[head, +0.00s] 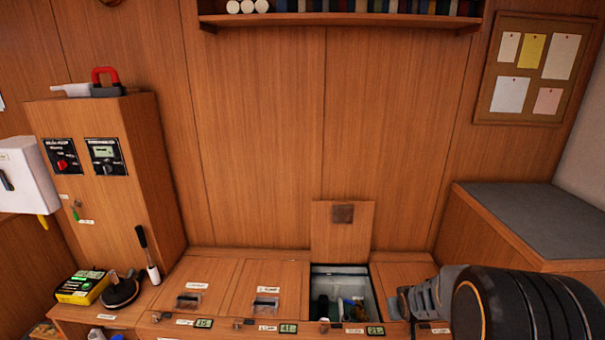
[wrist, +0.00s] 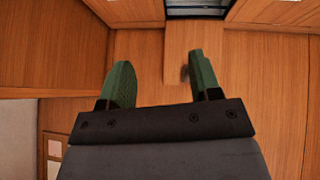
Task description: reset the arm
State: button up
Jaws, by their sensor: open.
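My arm reaches in from the lower right of the head view, and my gripper (head: 402,303) is at its left end, just right of the open compartment. In the wrist view my gripper (wrist: 158,82) shows two green fingers spread well apart with nothing between them. The raised wooden lid (wrist: 192,40) shows beyond the fingers. The fingertips are hard to make out in the head view.
The open compartment (head: 366,282) holds several small items, with its lid (head: 342,235) upright behind it. Closed lids lie left of it. A wooden cabinet (head: 151,165) stands left, a grey-topped box (head: 540,215) right. A shelf (head: 340,19) hangs above; the wall between is clear.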

jog(key=s+a+r+g+y+p, duration=0.1)
jog(key=s+a+r+p, duration=0.3)
jog(key=s+r, duration=0.5)
jog(key=s+a+r+g+y+p, duration=0.1)
jog(key=s+a+r+p, duration=0.3)
jog(key=r, duration=0.9)
jog(key=s+a+g, duration=0.1)
jog(key=s+a, duration=0.2)
jog(key=s, duration=0.2)
jog(key=shift+s+r, duration=0.15)
jog(key=shift+r, duration=0.2)
